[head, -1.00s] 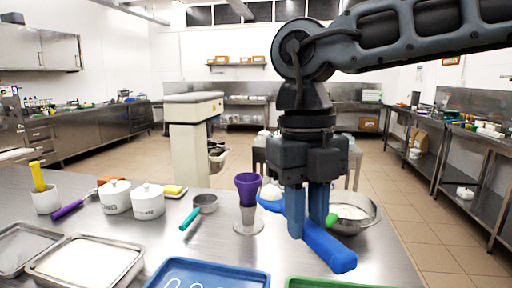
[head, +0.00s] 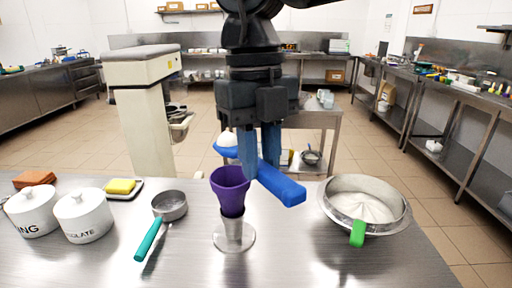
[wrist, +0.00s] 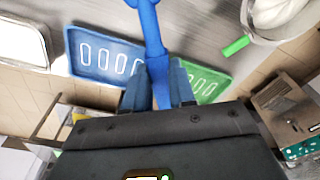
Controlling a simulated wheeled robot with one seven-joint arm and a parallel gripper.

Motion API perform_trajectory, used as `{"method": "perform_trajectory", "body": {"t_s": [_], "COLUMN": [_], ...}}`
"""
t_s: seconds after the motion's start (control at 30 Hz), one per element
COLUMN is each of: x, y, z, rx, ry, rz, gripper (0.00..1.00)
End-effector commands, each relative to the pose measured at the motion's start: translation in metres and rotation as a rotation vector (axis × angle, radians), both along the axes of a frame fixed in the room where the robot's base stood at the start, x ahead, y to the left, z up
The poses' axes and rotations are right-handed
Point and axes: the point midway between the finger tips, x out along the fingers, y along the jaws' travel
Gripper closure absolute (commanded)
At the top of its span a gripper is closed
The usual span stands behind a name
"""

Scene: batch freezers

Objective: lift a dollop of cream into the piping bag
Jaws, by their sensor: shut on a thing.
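My gripper (head: 259,168) is shut on a blue spoon (head: 280,185), whose thick handle end points toward the front right. The spoon's far end carries a white dollop of cream (head: 227,138), held behind and above the piping bag. The purple piping bag (head: 230,190) stands upright and open-topped in a metal stand (head: 235,238). In the head view the spoon overlaps the bag's right rim; I cannot tell whether they touch. A steel bowl (head: 395,222) with white cream (head: 362,206) stands to the right. In the wrist view the blue spoon (wrist: 150,32) runs up from between my fingers.
A pan with a teal handle (head: 148,240) lies left of the bag. White lidded pots (head: 84,218) stand farther left, near a yellow sponge (head: 120,186). A green handle (head: 357,233) rests at the bowl. Blue (wrist: 84,66) and green (wrist: 215,77) trays show in the wrist view.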

Motion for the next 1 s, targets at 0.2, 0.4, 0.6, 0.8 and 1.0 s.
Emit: {"method": "perform_trajectory", "body": {"t_s": [0.2, 0.4, 0.6, 0.8, 1.0], "x": [0.000, 0.005, 0.009, 0.012, 0.015], "y": [0.000, -0.009, -0.016, -0.021, -0.026], "z": [-0.022, -0.019, -0.023, -0.031, -0.040], "rx": [0.000, 0.234, 0.442, 0.645, 0.857], "ry": [0.001, 0.135, 0.249, 0.362, 0.481], "rz": [0.001, -0.006, -0.008, -0.006, -0.005], "gripper": [1.00, 1.00, 1.00, 1.00, 1.00]}}
